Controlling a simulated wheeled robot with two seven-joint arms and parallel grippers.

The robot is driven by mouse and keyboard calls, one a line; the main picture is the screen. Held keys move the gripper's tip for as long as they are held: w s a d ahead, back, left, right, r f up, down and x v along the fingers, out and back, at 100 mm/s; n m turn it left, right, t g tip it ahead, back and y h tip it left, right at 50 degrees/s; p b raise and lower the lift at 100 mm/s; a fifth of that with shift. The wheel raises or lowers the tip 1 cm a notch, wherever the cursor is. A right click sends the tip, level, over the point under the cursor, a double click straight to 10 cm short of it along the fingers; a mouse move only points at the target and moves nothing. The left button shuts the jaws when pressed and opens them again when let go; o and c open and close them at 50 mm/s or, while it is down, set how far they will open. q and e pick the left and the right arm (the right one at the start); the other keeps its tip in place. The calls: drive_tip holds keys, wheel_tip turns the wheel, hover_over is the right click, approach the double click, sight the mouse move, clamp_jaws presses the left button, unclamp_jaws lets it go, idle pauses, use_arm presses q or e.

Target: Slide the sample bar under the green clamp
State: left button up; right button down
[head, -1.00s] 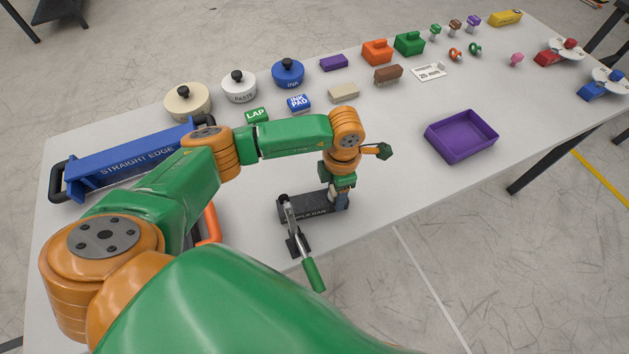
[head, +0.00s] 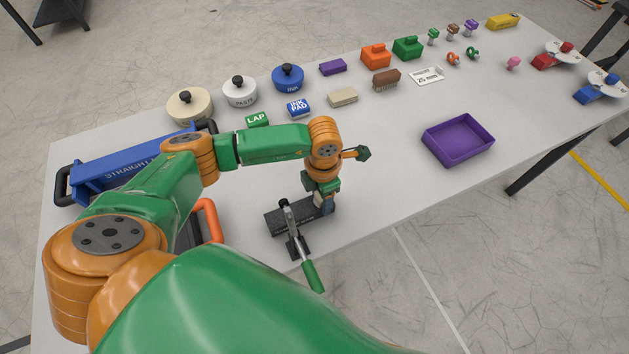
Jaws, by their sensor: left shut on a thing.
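The dark sample bar (head: 277,222) lies on the pale table near its front edge. The green clamp (head: 312,275) has a green handle pointing to the front, a grey metal arm and a black base. Its arm crosses over the bar in the head view, and the bar sticks out to the left of it. I cannot tell whether the clamp tip touches the bar. My left gripper (head: 326,205) points down and is shut on the bar's right end, right of the clamp. The fingertips are partly hidden. My right gripper is not in view.
A purple tray (head: 488,145) stands to the right. A blue straight edge (head: 105,172) lies at the left, and an orange handle (head: 211,218) shows behind my arm. Pots and blocks line the back. The table between bar and tray is clear.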

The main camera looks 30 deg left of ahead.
sight(305, 202)
use_arm(q)
drive_tip(key=shift+s+a+p, duration=0.3)
drive_tip(key=shift+s+a, duration=0.25)
drive_tip(key=shift+a, duration=0.25)
drive_tip(key=shift+s+a+p, duration=0.25)
drive_tip(key=shift+s+a, duration=0.3)
drive_tip(key=shift+a, duration=0.2)
drive_tip(key=o, duration=1.2)
drive_tip(key=shift+w, duration=0.1)
wheel_tip(305, 202, up, 6)
drive_tip(key=p, duration=0.5)
drive_tip(key=shift+r, duration=0.1)
